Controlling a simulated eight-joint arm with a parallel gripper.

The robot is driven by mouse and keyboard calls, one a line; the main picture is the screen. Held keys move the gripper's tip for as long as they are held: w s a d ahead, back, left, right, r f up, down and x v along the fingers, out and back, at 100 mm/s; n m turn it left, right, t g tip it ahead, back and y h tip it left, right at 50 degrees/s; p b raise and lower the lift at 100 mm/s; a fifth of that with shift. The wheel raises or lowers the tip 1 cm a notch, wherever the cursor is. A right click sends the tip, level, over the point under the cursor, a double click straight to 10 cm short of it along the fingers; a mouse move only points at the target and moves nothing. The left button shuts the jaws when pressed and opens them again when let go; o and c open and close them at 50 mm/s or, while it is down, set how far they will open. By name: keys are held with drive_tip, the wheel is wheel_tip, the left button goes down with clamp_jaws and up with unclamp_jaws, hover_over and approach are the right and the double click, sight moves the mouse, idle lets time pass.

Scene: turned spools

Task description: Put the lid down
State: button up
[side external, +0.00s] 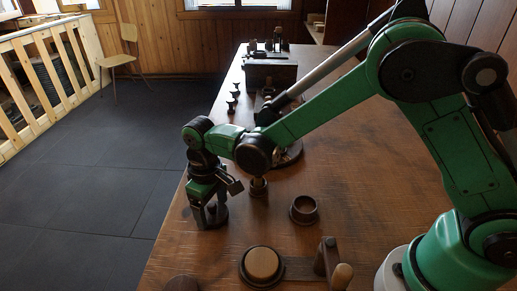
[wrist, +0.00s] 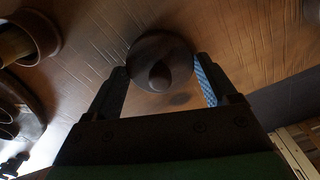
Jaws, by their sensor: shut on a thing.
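My gripper (side external: 209,214) points down over the left edge area of the wooden table (side external: 300,245). In the wrist view its two fingers (wrist: 162,85) stand on either side of a dark round lid (wrist: 150,46) with a knob in its middle. The gripper is shut on this lid. In the side view the lid is mostly hidden among the dark fingers, low over the table. I cannot tell whether it touches the wood.
A small dark bowl (side external: 304,210) and a turned spool (side external: 259,187) stand right of the gripper. A round tan-topped piece (side external: 263,264) and a wooden-handled fixture (side external: 333,264) are in front. Small pegs (side external: 232,104) and a dark box (side external: 270,73) stand farther back. The table's left edge is close.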

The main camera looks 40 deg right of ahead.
sight(212, 204)
drive_tip(key=shift+f, duration=0.2)
drive_tip(key=o, duration=1.1)
drive_tip(key=shift+c, duration=0.2)
wheel_tip(212, 204, up, 12)
drive_tip(key=s+d+r+m+t, duration=0.1)
drive_tip(key=s+d+m+t, duration=0.3)
drive_tip(key=d, duration=1)
drive_tip(key=s+t, duration=0.3)
drive_tip(key=s, duration=0.2)
drive_tip(key=shift+s+r, duration=0.15)
drive_tip(key=shift+s, duration=0.15)
